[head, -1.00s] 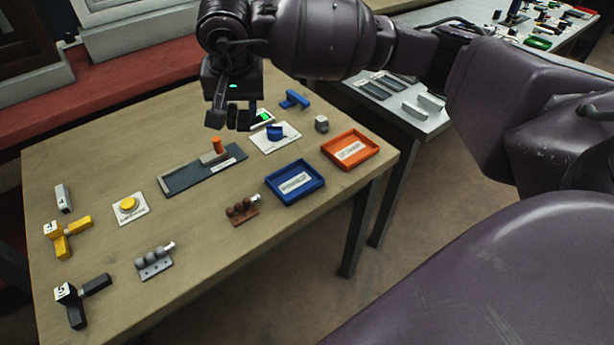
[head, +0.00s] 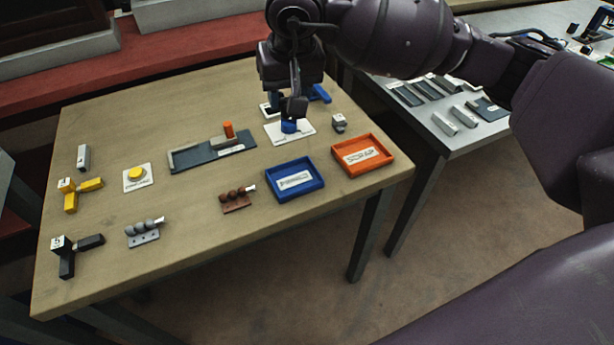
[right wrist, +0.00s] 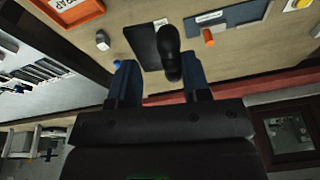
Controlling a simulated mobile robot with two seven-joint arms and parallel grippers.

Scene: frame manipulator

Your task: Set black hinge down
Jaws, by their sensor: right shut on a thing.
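My right gripper (head: 292,103) is over the blue holder (head: 288,127) on a white plate (head: 274,138), at the table's far right. It also shows in the right wrist view (right wrist: 160,68), with its two fingers apart on either side of a dark part. I take this part to be the black hinge (right wrist: 145,46), a flat dark leaf with a rounded barrel. The gripper is shut on it. The hinge is hard to make out against the dark gripper in the head view. Whether it touches the blue holder cannot be told. My left gripper is not in view.
A blue tray (head: 318,180) and an orange tray (head: 338,153) stand at the right edge. A grey block (head: 339,122) and a blue bracket (head: 320,93) are close by. A fixture with an orange peg (head: 228,129) is left. Brown (head: 237,205) and grey (head: 142,238) hinges lie in front.

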